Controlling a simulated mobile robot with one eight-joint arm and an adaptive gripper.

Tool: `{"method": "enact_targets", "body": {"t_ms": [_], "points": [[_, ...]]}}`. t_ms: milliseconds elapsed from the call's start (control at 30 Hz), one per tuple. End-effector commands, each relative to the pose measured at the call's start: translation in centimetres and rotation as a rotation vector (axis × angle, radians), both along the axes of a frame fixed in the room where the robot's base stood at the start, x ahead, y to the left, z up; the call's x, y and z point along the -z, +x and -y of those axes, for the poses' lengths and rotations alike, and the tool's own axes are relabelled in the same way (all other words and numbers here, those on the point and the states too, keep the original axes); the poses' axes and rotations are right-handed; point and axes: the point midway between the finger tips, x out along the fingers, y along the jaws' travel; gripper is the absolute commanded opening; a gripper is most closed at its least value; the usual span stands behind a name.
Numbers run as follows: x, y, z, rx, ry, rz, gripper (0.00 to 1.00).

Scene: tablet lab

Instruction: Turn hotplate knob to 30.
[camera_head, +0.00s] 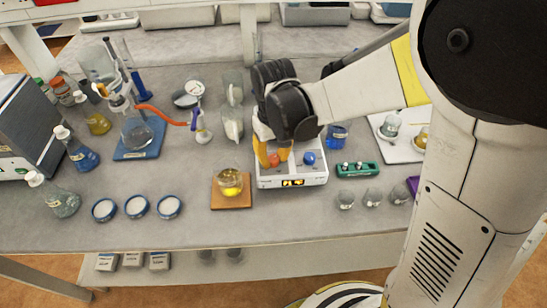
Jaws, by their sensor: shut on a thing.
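The white hotplate (292,178) stands on the lab bench, with a small lit amber display on its front that is too small to read. A red-orange knob (274,160) sits on its left side and a blue knob (308,158) on its right. My gripper (273,158) comes down from above with its orange fingers on either side of the red-orange knob, shut on it. The gripper and wrist hide most of the hotplate's top and back.
A flask of yellow liquid (230,182) stands on a wooden board (232,203) close to the hotplate's left. A green rack (358,169) and small glass vessels are close to its right. Petri dishes (137,206) lie front left. The bench in front of the hotplate is clear.

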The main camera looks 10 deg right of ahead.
Motion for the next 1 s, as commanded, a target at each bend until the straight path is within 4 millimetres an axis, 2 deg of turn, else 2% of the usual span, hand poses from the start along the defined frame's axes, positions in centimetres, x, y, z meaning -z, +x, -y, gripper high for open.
{"method": "enact_targets", "body": {"t_ms": [500,1000], "points": [[0.04,-0.04,0.01,0.444,0.0,-0.001,0.0],[0.03,-0.04,0.01,0.629,0.0,-0.001,0.0]]}}
